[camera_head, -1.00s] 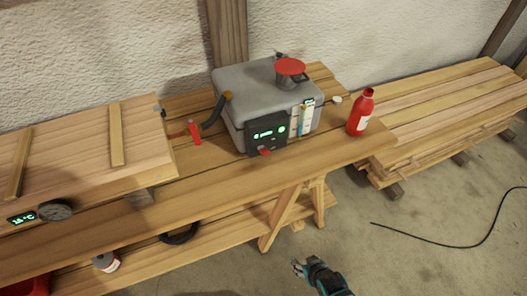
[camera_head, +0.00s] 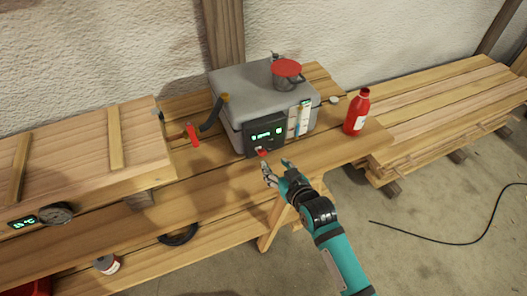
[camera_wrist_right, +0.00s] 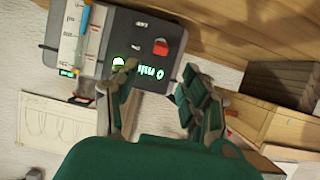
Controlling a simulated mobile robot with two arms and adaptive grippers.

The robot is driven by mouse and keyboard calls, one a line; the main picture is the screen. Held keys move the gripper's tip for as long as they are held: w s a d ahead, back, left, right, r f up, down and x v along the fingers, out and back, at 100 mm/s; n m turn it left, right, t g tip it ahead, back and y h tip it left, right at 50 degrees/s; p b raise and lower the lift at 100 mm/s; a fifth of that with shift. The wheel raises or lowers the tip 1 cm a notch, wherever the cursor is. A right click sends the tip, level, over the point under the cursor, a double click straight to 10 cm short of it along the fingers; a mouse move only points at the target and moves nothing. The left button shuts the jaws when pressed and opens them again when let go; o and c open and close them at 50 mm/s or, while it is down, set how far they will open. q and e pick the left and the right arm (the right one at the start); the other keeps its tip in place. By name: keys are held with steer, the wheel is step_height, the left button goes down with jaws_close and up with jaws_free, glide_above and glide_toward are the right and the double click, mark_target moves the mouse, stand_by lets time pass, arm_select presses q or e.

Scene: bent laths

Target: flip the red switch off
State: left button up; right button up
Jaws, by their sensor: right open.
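The red switch (camera_head: 262,152) sits low on the front of a dark control panel (camera_head: 266,134) with a lit green display. The panel is on the front of a grey box (camera_head: 228,108) on the wooden bench. My right gripper (camera_head: 275,169) is open and empty, just in front of and below the switch. In the right wrist view the red switch (camera_wrist_right: 160,46) shows beyond the open fingers (camera_wrist_right: 155,85), apart from them. I cannot tell the switch's exact position. My left gripper is not in view.
A red-lidded pot (camera_head: 287,73) stands on the box. A red bottle (camera_head: 357,112) stands to its right on the bench. A red-handled valve (camera_head: 191,134) and dark hose are left of the box. A wooden case (camera_head: 85,150) fills the left. The bench front (camera_head: 215,187) is clear.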

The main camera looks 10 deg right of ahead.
mark_target(264, 154)
steer(key=x, duration=1)
steer(key=shift+w, duration=0.1)
steer(key=shift+f, duration=0.1)
jaws_close()
